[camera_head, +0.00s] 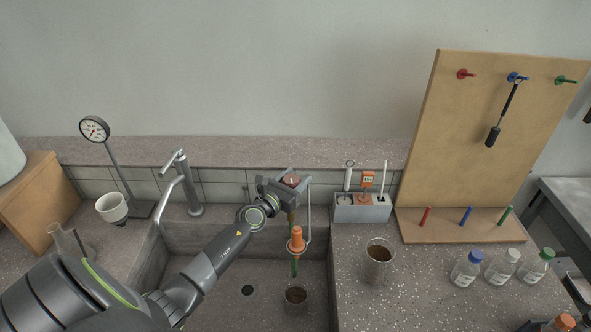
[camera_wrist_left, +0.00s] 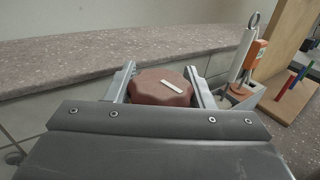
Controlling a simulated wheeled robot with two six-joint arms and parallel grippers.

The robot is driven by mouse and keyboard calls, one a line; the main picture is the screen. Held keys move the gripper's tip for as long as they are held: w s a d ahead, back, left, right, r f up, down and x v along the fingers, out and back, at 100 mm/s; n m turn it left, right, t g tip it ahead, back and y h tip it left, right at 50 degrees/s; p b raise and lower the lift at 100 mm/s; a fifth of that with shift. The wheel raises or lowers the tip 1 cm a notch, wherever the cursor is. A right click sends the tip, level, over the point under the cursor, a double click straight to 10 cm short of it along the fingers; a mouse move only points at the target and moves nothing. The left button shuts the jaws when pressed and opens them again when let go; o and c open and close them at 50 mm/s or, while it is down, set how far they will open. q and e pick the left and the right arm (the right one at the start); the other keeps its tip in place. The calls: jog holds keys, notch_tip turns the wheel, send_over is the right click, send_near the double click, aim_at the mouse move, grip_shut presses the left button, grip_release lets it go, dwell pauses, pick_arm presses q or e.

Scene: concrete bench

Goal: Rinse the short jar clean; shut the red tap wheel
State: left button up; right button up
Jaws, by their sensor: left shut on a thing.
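My left gripper (camera_head: 292,181) is shut on the red tap wheel (camera_head: 291,180), above the back of the sink. In the left wrist view the wheel (camera_wrist_left: 161,87) is a dull red, many-sided knob with a white mark on top, between the two fingers (camera_wrist_left: 160,85). Below the wheel hangs a spout with an orange sleeve (camera_head: 296,240) and a green tip. The short jar (camera_head: 296,299) stands upright in the sink under the tip, with brown inside. I cannot make out whether water runs. My right gripper is not in view.
A taller jar with brown contents (camera_head: 378,265) stands on the bench right of the sink. A grey tool holder (camera_head: 361,210) is behind it. A grey faucet (camera_head: 184,185) rises left of my forearm. Several capped bottles (camera_head: 467,268) stand at the right, before a pegboard (camera_head: 470,150).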

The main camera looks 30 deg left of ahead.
pick_arm(q)
jog(key=shift+a+r+n+y+p, duration=0.15)
jog(key=shift+n+y+p, duration=0.4)
jog(key=shift+y+p, duration=0.3)
jog(key=shift+r+n+y+p, duration=0.1)
jog(key=shift+n+y+p, duration=0.45)
jog(key=shift+y+p, duration=0.25)
jog(key=shift+a+f+n+g+y+p, duration=0.15)
jog(key=shift+n+g+y+p, duration=0.15)
jog(key=shift+n+y+p, duration=0.45)
jog(key=shift+y, duration=0.4)
jog(key=o, duration=0.6)
jog(key=shift+o, duration=0.2)
jog(key=shift+f, duration=0.1)
jog(key=v, duration=0.7)
jog(key=shift+s, duration=0.25)
